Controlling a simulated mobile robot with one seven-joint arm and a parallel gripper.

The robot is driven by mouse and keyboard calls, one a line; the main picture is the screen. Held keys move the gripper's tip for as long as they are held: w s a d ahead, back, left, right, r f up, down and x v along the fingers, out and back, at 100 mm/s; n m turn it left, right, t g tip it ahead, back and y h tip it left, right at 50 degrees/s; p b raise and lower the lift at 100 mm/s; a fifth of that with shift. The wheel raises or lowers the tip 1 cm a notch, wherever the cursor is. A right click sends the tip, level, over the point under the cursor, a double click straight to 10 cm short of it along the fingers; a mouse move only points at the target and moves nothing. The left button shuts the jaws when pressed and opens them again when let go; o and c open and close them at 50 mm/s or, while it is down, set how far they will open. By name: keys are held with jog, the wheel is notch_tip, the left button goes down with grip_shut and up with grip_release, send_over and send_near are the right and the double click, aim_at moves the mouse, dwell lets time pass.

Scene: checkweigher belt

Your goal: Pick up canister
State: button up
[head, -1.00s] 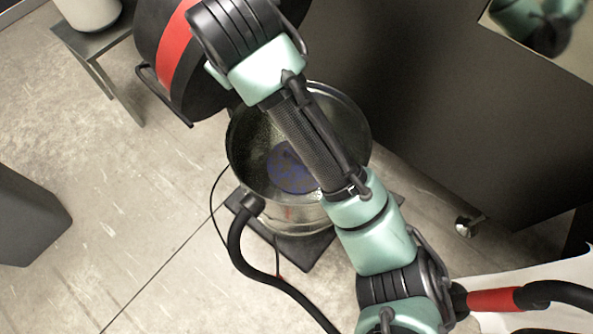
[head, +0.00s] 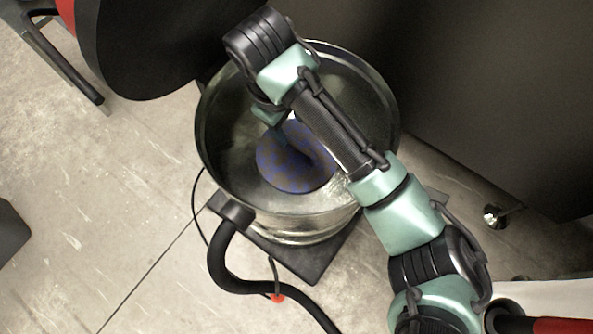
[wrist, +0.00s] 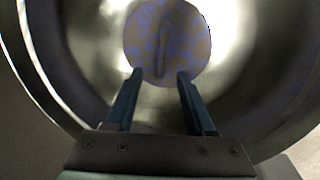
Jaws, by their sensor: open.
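A round, mottled blue-and-grey thing, which looks like the canister (head: 283,177), sits inside a wide, open metal drum (head: 210,140). In the wrist view the canister (wrist: 190,50) shows its round face with a narrow upright bar in the middle; its sides and height cannot be seen. My gripper (wrist: 160,73) is open and empty. Its two fingers point at the lower part of the canister's face, either side of the bar's lower end; I cannot tell how far above it they are. In the head view my arm crosses the drum and mostly hides the gripper.
The drum's metal wall (wrist: 75,50) surrounds the gripper closely. A black hose (head: 222,258) joins the drum's front. A big black round body (head: 150,45) stands at upper left, beside a metal-legged stand (head: 62,60). A dark panel (head: 500,100) is at right.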

aim_at(296, 142)
jog(key=f, duration=0.1)
jog(key=f+b, duration=0.1)
jog(key=f, duration=0.1)
jog(key=f+b, duration=0.1)
jog(key=f, duration=0.1)
jog(key=shift+w+d, duration=0.3)
jog(key=shift+w, duration=0.05)
jog(key=f+b, duration=0.4)
jog(key=f, duration=0.1)
jog(key=shift+w+d+b, duration=0.3)
jog(key=shift+d+b, duration=0.05)
jog(key=shift+b, duration=0.05)
jog(key=shift+r, duration=0.1)
grip_shut()
dwell(0.6)
